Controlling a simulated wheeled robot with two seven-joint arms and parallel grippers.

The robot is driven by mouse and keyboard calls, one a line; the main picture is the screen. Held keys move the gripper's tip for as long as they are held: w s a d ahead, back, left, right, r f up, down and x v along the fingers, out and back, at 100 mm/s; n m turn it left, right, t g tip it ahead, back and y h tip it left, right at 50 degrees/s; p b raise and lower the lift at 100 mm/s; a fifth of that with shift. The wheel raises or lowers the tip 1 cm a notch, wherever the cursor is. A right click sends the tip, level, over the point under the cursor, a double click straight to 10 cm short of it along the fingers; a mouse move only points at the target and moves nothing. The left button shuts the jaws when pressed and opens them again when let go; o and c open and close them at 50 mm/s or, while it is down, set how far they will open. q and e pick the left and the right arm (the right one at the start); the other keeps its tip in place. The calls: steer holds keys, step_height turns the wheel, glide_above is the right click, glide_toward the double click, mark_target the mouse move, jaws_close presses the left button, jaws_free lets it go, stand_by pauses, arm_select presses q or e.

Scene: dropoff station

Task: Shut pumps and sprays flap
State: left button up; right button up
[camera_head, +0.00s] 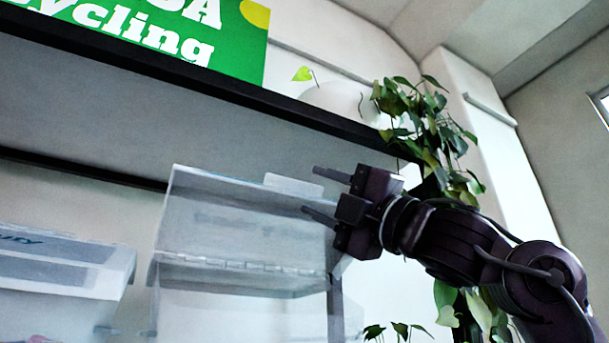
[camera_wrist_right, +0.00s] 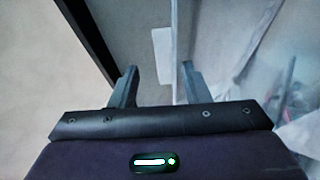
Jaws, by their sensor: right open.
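A clear plastic flap (camera_head: 240,215) stands raised on its hinge above a transparent bin (camera_head: 235,315) in the head view. A pale tab (camera_head: 293,184) sits on the flap's upper edge. My right gripper (camera_head: 311,191) is open beside the flap's upper right corner, its fingers pointing left. In the wrist view the open fingers (camera_wrist_right: 158,85) show with the pale tab (camera_wrist_right: 162,55) beyond and between them. The flap (camera_wrist_right: 225,45) is a see-through sheet on the right there. I cannot tell whether a finger touches it. My left gripper is not in view.
Another clear bin (camera_head: 60,270) with a lid stands at the left. A dark shelf edge (camera_head: 200,80) runs above, carrying a green recycling sign (camera_head: 190,30). A trailing plant (camera_head: 430,130) hangs behind my right arm.

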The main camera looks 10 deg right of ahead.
mark_target(293, 189)
steer(key=w+a, duration=0.1)
steer(key=w+a+r+p, duration=0.1)
steer(key=shift+w+a+r+g, duration=0.15)
steer(key=shift+a+r+g, duration=0.15)
steer(key=shift+a, duration=0.1)
steer(key=shift+w+a, duration=0.2)
steer(key=shift+a, duration=0.15)
steer(key=shift+s+d, duration=0.2)
steer(key=shift+d, duration=0.3)
steer(key=c, duration=0.3)
steer(key=shift+w+a, duration=0.1)
jaws_close()
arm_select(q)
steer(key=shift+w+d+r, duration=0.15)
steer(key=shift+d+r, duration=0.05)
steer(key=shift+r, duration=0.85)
